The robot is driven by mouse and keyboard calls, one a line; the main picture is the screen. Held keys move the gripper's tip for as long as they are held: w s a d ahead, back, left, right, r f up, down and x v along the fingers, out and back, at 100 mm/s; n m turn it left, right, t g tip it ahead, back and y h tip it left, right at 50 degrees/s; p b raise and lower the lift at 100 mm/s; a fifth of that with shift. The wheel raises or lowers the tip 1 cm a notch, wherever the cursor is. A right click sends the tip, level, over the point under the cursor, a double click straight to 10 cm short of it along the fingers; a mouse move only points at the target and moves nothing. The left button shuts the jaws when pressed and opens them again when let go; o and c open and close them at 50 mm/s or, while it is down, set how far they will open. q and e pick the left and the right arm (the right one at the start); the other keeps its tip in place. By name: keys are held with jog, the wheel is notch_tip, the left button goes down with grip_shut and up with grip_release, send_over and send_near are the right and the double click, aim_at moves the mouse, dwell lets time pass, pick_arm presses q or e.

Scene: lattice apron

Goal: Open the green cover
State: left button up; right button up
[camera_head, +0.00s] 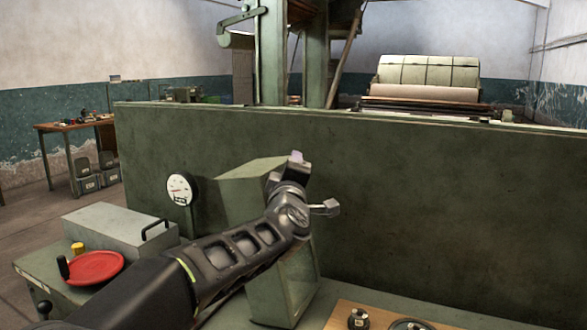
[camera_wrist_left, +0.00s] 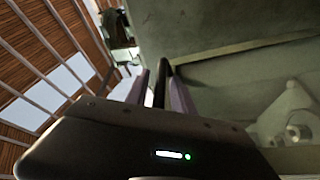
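A green box-shaped cover (camera_head: 238,190) stands in front of the long green panel in the head view, partly hidden by my left arm. My left gripper (camera_head: 297,160) is at its upper right corner, with one purple-grey fingertip showing. In the left wrist view the two purple fingers of my left gripper (camera_wrist_left: 161,88) stand apart. A thin dark bar lies between them, with narrow gaps beside it. I cannot tell whether it touches either finger. A green surface fills the right of that view. My right gripper is not in view.
A grey box with a black handle (camera_head: 120,232), a red handwheel (camera_head: 96,268) and a round gauge (camera_head: 180,190) are at the left. A wooden board (camera_head: 345,317) with dark knobs lies at the front. The tall green panel (camera_head: 440,200) closes off the back.

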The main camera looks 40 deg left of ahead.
pick_arm(q)
jog(key=shift+s+f, duration=0.1)
jog(key=r+v, duration=0.1)
jog(key=v, duration=0.6)
jog(key=shift+s+d+f+b, duration=0.2)
jog(key=shift+d+f+b, duration=0.1)
jog(key=shift+f, duration=0.15)
jog(key=v, duration=0.9)
jog(key=shift+f+p, duration=0.15)
jog(key=shift+p, duration=0.25)
jog(key=shift+a, duration=0.1)
dwell(0.9)
